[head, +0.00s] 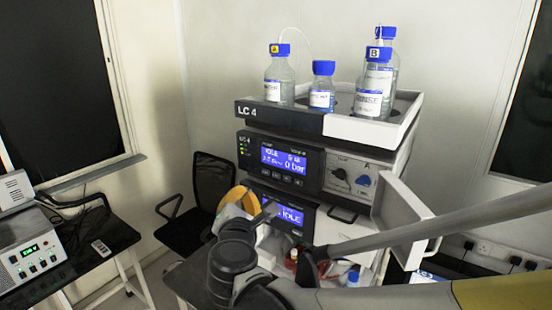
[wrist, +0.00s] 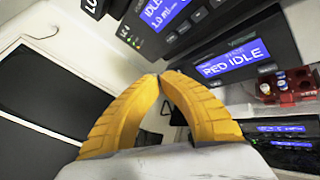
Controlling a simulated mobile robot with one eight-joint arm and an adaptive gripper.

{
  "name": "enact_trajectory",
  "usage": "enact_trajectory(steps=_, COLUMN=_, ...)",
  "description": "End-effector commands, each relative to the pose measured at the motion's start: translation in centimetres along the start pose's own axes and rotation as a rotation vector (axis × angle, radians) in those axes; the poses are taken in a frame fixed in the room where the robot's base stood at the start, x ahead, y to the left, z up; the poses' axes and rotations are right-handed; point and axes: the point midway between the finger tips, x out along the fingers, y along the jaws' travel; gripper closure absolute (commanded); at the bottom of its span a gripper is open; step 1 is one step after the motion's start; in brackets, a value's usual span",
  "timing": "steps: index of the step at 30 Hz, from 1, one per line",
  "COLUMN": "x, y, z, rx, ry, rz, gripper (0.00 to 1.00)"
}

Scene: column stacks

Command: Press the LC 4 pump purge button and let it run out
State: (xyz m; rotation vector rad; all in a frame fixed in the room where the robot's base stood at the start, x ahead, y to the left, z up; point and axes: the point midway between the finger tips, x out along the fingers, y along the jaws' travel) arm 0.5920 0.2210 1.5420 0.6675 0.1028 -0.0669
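The LC 4 stack (head: 290,118) stands in the middle of the head view. Its pump module (head: 245,160) has a lit blue screen (head: 277,158) reading IDLE and 0 bar. A row of small dark buttons (head: 275,177) sits under the screen; their labels are too small to read. The wrist view shows the pump screen (wrist: 165,10) at a tilt, with buttons (wrist: 186,27) beside it. My gripper (wrist: 160,76) has its yellow fingertips together with nothing between them. The tips appear apart from the buttons. In the head view my gripper (head: 236,197) is left of the lower module.
A lower module's screen (wrist: 228,66) reads RED IDLE. An open door panel (head: 402,213) juts out at the right. Several blue-capped bottles (head: 322,88) stand in the top tray. A red vial rack (wrist: 287,88) is below. A black chair (head: 213,180) stands behind left.

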Motion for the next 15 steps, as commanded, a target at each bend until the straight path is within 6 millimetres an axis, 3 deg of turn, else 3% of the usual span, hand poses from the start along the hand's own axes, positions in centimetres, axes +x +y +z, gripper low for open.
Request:
enact_trajectory(steps=3, x=-0.03, y=0.8, z=-0.07, rx=-0.026, ry=-0.002, rz=0.015, gripper=1.0)
enact_trajectory(steps=15, x=0.31, y=0.49, z=0.09, rx=-0.025, ry=-0.003, rz=0.013, gripper=1.0)
